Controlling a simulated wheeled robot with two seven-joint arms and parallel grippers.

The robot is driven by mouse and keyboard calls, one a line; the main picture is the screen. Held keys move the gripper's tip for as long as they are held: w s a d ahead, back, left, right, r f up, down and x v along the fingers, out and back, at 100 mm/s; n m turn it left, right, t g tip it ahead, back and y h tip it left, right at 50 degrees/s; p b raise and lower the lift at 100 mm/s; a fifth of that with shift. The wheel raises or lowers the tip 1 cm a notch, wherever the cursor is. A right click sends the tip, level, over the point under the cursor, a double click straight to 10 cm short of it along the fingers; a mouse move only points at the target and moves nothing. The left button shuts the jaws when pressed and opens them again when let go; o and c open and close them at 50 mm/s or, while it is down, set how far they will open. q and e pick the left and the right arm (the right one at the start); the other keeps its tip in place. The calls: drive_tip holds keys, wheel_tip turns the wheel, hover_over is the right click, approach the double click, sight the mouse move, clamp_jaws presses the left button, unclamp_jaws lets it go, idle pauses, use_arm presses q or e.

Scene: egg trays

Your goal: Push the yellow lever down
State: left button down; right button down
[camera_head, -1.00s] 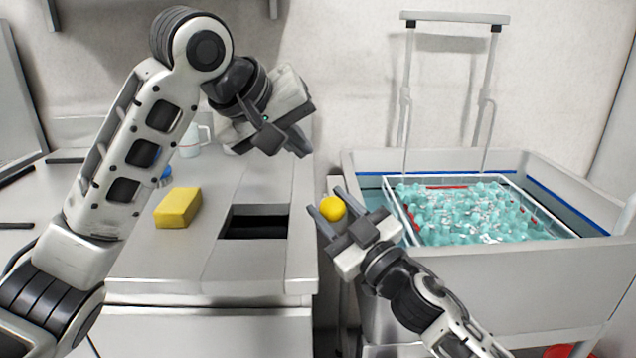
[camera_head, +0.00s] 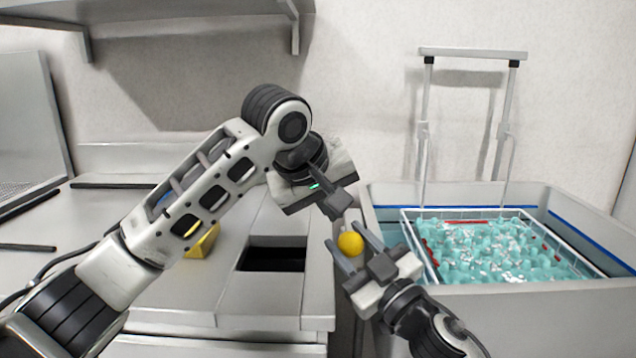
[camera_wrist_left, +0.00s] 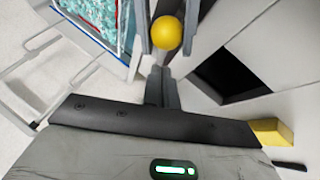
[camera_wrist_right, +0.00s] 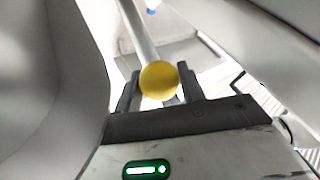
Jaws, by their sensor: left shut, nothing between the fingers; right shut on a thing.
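The yellow lever shows as a round yellow knob (camera_head: 350,243) beside the counter's right edge in the head view. It also shows at the top of the left wrist view (camera_wrist_left: 167,32) and in the middle of the right wrist view (camera_wrist_right: 158,80), where a pale bar runs behind it. My right gripper (camera_head: 344,236) has its fingers on both sides of the knob and is shut on it. Most of the lever below the knob is hidden. My left gripper (camera_head: 343,207) is shut and empty, its fingertips just above and behind the knob, with a small gap in the left wrist view.
A steel counter (camera_head: 225,300) with a dark rectangular opening (camera_head: 272,260) lies left of the knob. A yellow sponge (camera_head: 205,243) is partly hidden behind my left arm. A basin (camera_head: 530,300) on the right holds a wire basket (camera_head: 437,262) of teal items. A tall handle frame (camera_head: 473,54) rises behind it.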

use_arm(q)
drive_tip(key=shift+s+d+f, duration=0.15)
drive_tip(key=shift+d+f, duration=0.1)
drive_tip(key=shift+f, duration=0.2)
drive_tip(key=shift+s+d+f, duration=0.1)
drive_tip(key=shift+d+f, duration=0.1)
drive_tip(key=shift+f, duration=0.2)
